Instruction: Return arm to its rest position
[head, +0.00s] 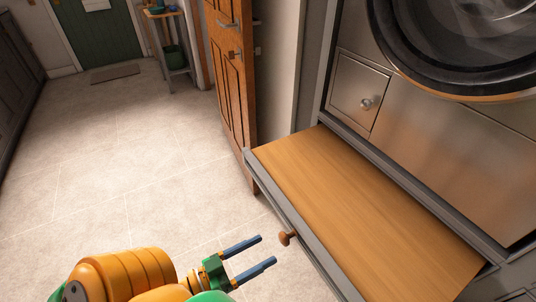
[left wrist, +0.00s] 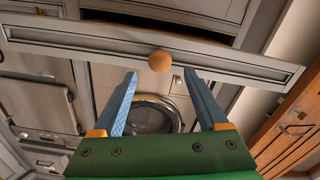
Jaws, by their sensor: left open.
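My left gripper (head: 254,258) is open and empty, its two blue fingers pointing right toward the wooden knob (head: 287,238) on the front of a pulled-out drawer or shelf (head: 268,196). The fingers are apart from the knob in the head view. In the left wrist view the open gripper (left wrist: 166,98) shows with the round knob (left wrist: 160,61) beyond and between the fingertips. The pull-out has a wooden top (head: 370,210) with nothing on it. My right gripper is in neither view.
A round-doored machine (head: 470,50) stands above the pull-out, with a small knobbed metal panel (head: 357,92) beside it. A brown wooden door (head: 230,70) stands ajar behind. The tiled floor (head: 120,170) at left is clear up to a mat (head: 115,73) and green door (head: 97,30).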

